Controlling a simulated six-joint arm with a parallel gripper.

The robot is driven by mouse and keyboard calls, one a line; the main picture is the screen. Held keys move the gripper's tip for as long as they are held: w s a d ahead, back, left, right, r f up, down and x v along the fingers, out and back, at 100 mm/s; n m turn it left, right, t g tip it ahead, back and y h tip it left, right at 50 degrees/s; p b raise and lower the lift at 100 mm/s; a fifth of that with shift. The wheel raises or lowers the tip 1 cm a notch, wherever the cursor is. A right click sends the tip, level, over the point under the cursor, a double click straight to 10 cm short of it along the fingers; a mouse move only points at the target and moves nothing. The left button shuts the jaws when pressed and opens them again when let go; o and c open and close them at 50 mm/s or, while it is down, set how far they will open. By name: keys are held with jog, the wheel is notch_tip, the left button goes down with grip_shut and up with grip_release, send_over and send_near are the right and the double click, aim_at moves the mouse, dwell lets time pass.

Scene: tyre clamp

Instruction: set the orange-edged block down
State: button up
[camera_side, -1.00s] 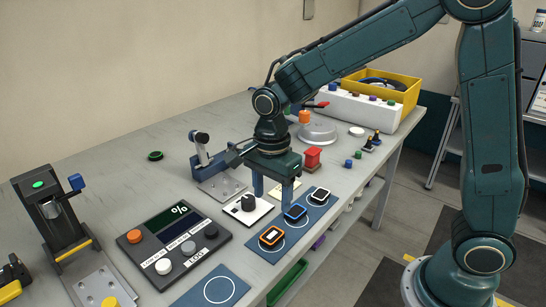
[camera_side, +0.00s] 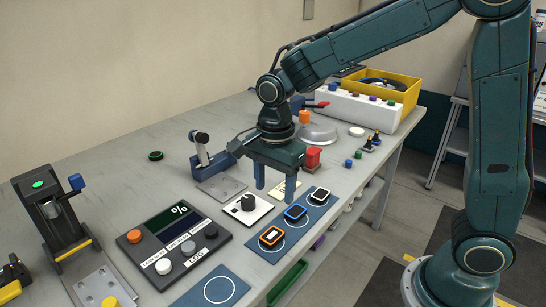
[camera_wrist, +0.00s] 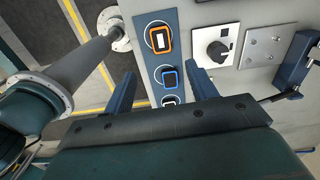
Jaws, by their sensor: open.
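The orange-edged block (camera_side: 271,237) sits on a blue mat (camera_side: 322,216) with white circles, at the mat's near-left end. In the wrist view the orange-edged block (camera_wrist: 158,41) lies ahead of the fingers, over a white circle. A blue-edged block (camera_side: 295,213) and a white-edged block (camera_side: 320,194) sit in line behind it on the same mat. My gripper (camera_side: 275,192) is open and empty, above the bench behind the row. In the wrist view my gripper (camera_wrist: 160,88) has its two fingers apart, with the blue-edged block (camera_wrist: 169,77) showing between them.
A white plate with a black knob (camera_side: 248,205) stands left of the mat. A control panel (camera_side: 173,243) with buttons, a red block (camera_side: 313,157) and a lever clamp (camera_side: 203,150) are nearby. An empty circle mat (camera_side: 212,291) lies in front.

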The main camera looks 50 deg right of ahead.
jog(key=s+d+r+n+t, duration=0.2)
jog(key=s+d+r+n, duration=0.2)
jog(key=s+n, duration=0.4)
jog(key=s+d+r+n+t, duration=0.3)
jog(key=s+d+r+n, duration=0.1)
jog(key=s+n, duration=0.5)
jog(key=shift+s+r+n, duration=0.3)
jog(key=shift+s+r, duration=0.55)
